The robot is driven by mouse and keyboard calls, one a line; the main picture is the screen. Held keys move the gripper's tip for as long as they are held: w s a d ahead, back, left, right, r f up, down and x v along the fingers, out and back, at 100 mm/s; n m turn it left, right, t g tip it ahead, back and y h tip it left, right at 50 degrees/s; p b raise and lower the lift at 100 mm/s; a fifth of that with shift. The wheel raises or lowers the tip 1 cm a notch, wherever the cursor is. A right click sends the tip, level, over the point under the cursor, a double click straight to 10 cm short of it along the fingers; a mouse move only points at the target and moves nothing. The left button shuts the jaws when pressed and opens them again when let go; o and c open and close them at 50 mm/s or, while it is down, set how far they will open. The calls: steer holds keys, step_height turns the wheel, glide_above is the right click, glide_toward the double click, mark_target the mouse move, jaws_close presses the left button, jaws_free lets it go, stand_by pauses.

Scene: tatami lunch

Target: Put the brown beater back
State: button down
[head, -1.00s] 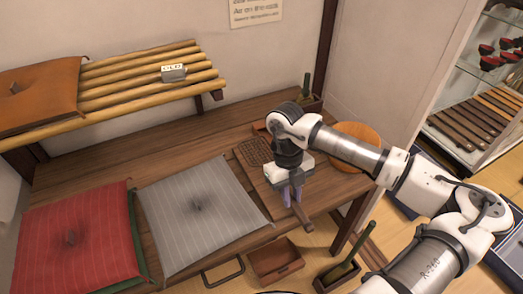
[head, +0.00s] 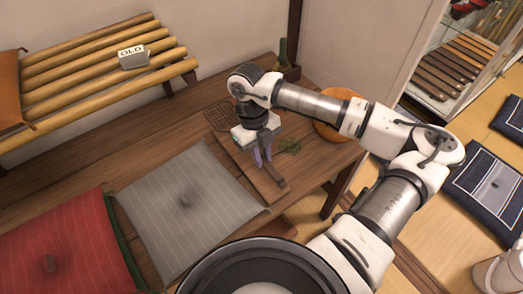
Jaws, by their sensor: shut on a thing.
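The grip itself is partly hidden.
A brown lattice mat (head: 217,117), green sprigs (head: 290,146) and an orange round bowl (head: 338,103) are near the gripper. Grey (head: 185,238) and red (head: 62,250) cushions cover the left. A slatted bamboo rack (head: 75,102) bears an "OLD" block (head: 132,57).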

step_height(320, 180, down, 3)
steer(key=shift+b, duration=0.7)
step_height(320, 180, down, 3)
steer(key=b, duration=0.3)
steer(key=shift+r, duration=0.1)
steer(key=c, duration=1.3)
jaws_free()
steer(key=shift+r, duration=0.1)
steer(key=b+v, duration=0.2)
steer(key=v, duration=1.1)
steer(key=shift+w+a+r, duration=0.1)
steer(key=shift+a+r, duration=0.05)
steer(key=shift+r, duration=0.2)
